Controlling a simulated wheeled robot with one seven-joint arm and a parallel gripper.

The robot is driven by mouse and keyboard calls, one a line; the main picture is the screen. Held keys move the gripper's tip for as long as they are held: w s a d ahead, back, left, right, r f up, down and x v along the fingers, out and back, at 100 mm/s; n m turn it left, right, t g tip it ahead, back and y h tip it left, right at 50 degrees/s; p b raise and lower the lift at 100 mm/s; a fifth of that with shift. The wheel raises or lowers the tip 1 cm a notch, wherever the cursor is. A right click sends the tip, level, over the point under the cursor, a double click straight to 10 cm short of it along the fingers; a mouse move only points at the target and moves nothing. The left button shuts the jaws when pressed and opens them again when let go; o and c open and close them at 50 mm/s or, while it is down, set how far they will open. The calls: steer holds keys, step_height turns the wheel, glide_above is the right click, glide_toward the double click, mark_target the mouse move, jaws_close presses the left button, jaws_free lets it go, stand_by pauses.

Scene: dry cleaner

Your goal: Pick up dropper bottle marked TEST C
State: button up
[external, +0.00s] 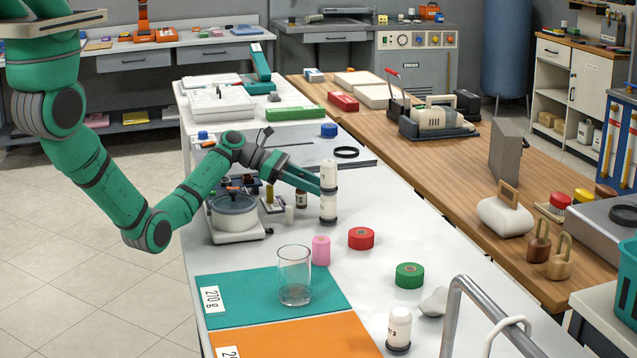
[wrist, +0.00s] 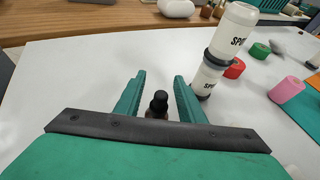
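A small dropper bottle with a black cap (wrist: 159,103) stands between the two fingers of my gripper (wrist: 158,82) in the wrist view. My gripper is open, with a gap on each side of the cap. The bottle's lower part is hidden behind my gripper there, and no label can be read. In the external view a small brown bottle (external: 301,199) shows just under my gripper (external: 312,182). I cannot read TEST C on it.
Two stacked white bottles (external: 328,206) stand close beside the fingers, also in the wrist view (wrist: 207,78). A white pot (external: 234,213), small bottles and a pink roll (external: 320,250) are near. A glass (external: 294,276) stands on the teal mat (external: 240,310).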

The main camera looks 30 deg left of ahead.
jaws_close()
steer(key=shift+r, duration=0.1)
